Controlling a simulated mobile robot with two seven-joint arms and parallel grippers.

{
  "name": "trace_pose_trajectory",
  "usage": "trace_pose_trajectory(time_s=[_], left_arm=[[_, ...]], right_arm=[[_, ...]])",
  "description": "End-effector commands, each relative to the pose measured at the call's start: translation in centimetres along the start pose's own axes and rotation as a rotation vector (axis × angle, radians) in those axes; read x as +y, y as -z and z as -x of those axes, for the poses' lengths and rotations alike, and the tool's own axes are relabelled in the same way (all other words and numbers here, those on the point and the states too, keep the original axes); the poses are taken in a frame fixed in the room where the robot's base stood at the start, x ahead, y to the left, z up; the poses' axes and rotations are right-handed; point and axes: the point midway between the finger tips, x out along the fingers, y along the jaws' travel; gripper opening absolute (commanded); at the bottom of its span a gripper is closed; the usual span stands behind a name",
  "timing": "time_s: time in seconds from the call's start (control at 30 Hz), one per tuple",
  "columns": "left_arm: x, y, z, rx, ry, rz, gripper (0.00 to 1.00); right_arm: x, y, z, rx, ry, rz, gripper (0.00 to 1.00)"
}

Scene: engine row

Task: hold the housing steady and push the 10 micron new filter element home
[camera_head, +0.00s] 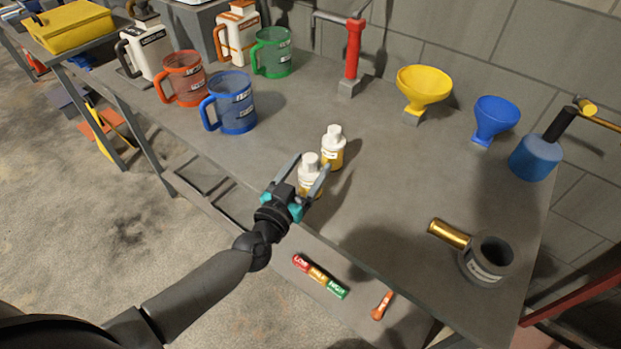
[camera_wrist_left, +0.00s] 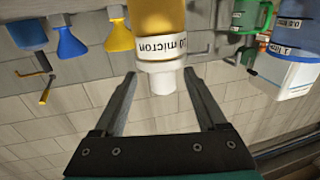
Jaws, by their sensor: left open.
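A filter element (camera_head: 310,183) with an amber body and white cap stands near the table's front edge. In the left wrist view the same element (camera_wrist_left: 158,16) shows a label ending "0 micron"; the first digit is cut off. A second similar element (camera_head: 333,153) stands just behind it. My left gripper (camera_head: 310,168) is open, its fingers on either side of the near element's white cap. In the left wrist view the fingers (camera_wrist_left: 160,76) stand apart from the cap. A grey open cup (camera_head: 476,268), perhaps the housing, stands at the right with a label. My right gripper is not in view.
A brass cylinder (camera_head: 449,234) lies beside the grey cup. Red (camera_head: 184,78), blue (camera_head: 236,104) and green (camera_head: 272,52) jugs stand at the back left. Yellow (camera_head: 424,86) and blue (camera_head: 494,118) funnels stand at the back. The middle of the table (camera_head: 390,180) is clear.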

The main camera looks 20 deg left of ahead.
Motion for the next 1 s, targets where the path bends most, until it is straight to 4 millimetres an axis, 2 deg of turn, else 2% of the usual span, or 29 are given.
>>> trace_pose_trajectory(time_s=[0.4,0.7,1.0], left_arm=[[-0.3,-0.3,-4.6,0.001,0.0,-0.001,0.74],[-0.3,-0.2,-4.9,-0.001,0.0,0.0,0.74],[-0.3,-0.2,-4.9,0.0,0.0,-0.001,0.42]], right_arm=[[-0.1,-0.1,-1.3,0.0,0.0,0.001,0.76],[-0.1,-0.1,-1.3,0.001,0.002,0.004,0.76],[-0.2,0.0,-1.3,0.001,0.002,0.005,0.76]])
